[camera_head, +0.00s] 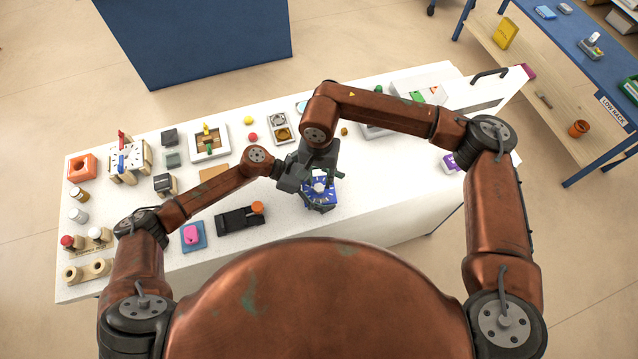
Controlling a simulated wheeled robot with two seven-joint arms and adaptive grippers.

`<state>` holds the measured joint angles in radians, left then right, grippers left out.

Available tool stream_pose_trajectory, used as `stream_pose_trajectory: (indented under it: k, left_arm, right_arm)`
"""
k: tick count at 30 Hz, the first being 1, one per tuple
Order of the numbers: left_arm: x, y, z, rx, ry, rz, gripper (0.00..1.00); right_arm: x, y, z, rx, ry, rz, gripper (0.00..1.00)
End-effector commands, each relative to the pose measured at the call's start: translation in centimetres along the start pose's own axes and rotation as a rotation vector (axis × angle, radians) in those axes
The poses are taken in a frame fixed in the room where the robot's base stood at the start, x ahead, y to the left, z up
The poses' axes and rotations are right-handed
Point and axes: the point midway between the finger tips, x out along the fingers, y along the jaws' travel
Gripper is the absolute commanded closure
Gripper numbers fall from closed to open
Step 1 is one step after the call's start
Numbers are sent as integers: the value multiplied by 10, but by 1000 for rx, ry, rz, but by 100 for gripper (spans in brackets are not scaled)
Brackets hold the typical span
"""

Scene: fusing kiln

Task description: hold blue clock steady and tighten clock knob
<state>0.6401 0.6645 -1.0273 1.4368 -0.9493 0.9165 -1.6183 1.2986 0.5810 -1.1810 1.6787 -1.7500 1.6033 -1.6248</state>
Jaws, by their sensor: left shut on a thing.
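The blue clock (321,203) is on the white table near its front edge, with a pale face and white marks on its blue body. My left gripper (306,190) reaches in from the left and is shut on the clock's left side. My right gripper (321,176) comes down from above, right over the clock's pale middle. Its fingers overlap the clock in this view, and I cannot tell whether they are open or shut. The clock knob is hidden or too small to make out among the grippers.
The white table (390,192) carries many small items. A black device with an orange knob (240,218) and a blue pad with a pink piece (193,235) lie left of the clock. A purple container (450,162) stands to the right. The table between clock and container is clear.

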Motion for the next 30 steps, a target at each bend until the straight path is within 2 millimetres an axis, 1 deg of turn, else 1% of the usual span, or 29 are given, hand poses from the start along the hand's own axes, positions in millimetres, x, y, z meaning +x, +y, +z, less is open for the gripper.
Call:
stream_pose_trajectory:
  k: [1,3,7,12,19,30]
  left_arm:
    - [1,-2,-8,-3,11,-2,44]
    - [1,-2,-8,-3,11,-2,44]
    - [1,-2,-8,-3,11,-2,44]
    - [1,-2,-8,-2,11,-1,44]
    - [1,-2,-8,-2,11,-1,44]
    - [1,-2,-8,-2,11,-1,44]
  right_arm:
    - [10,0,0,0,-1,0,71]
    - [20,0,0,1,-2,1,71]
    - [32,0,0,0,0,0,71]
    - [39,0,0,0,1,-1,71]
    - [39,0,0,0,1,0,71]
    - [39,0,0,0,1,0,96]
